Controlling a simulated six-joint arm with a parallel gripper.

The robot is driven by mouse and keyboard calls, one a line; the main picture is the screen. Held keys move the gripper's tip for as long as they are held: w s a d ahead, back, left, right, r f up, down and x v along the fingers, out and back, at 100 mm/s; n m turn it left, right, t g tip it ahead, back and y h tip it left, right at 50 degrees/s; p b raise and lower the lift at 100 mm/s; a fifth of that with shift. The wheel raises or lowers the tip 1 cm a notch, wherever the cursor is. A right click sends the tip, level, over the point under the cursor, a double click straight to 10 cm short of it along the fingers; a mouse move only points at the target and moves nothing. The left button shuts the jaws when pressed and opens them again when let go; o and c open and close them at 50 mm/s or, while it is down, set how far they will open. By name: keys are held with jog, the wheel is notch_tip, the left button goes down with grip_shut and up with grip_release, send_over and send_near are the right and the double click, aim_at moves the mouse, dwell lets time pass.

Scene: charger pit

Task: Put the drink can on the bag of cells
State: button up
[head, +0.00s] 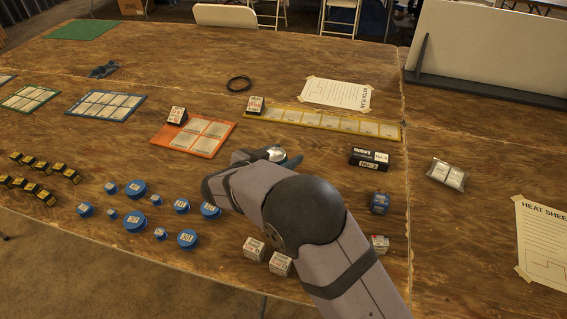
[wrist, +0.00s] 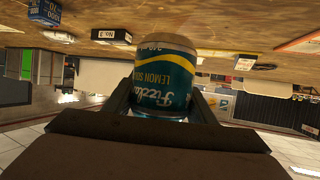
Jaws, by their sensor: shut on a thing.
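The drink can (wrist: 163,80) is teal with a yellow band and lemon soda lettering. It fills the middle of the wrist view, between the two fingers of my gripper (wrist: 162,92), which is shut on it. In the head view only the silvery end and a bit of teal of the can (head: 276,154) show past my arm. My gripper (head: 284,160) is mostly hidden there by my own arm. The bag of cells (head: 446,175), a clear bag with white cells, lies flat on the table at the right, well apart from the can.
Between can and bag stand a black box (head: 369,158) and a blue object (head: 380,203). Small white boxes (head: 280,263), blue round containers (head: 135,222) and an orange tray mat (head: 159,136) lie nearer the left. Bare wood surrounds the bag; a white panel (head: 490,50) stands behind.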

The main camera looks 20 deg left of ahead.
jog(key=w+d+m+g+h, duration=0.15)
jog(key=w+d, duration=0.25)
jog(key=d, duration=0.7)
jog(key=w+d+m+g+h, duration=0.1)
jog(key=w+d+m+h, duration=0.25)
jog(key=d, duration=0.75)
jog(key=w+d+r+m+g+h+b, duration=0.1)
jog(key=d+m+g+h, duration=0.15)
jog(key=d, duration=1.45)
jog(key=w+d+r+m+g+h+b, duration=0.1)
jog(key=d+r+m+g, duration=0.15)
jog(key=d, duration=1.45)
jog(key=n+t+y, duration=0.4)
jog(key=n+t, duration=0.1)
jog(key=n, duration=0.1)
send_over(448, 171)
jog(key=shift+f+b, duration=0.75)
jog(key=shift+f, duration=2.35)
jog(key=shift+f, duration=0.1)
jog(key=shift+f+b, duration=0.35)
jog(key=shift+f, duration=1.4)
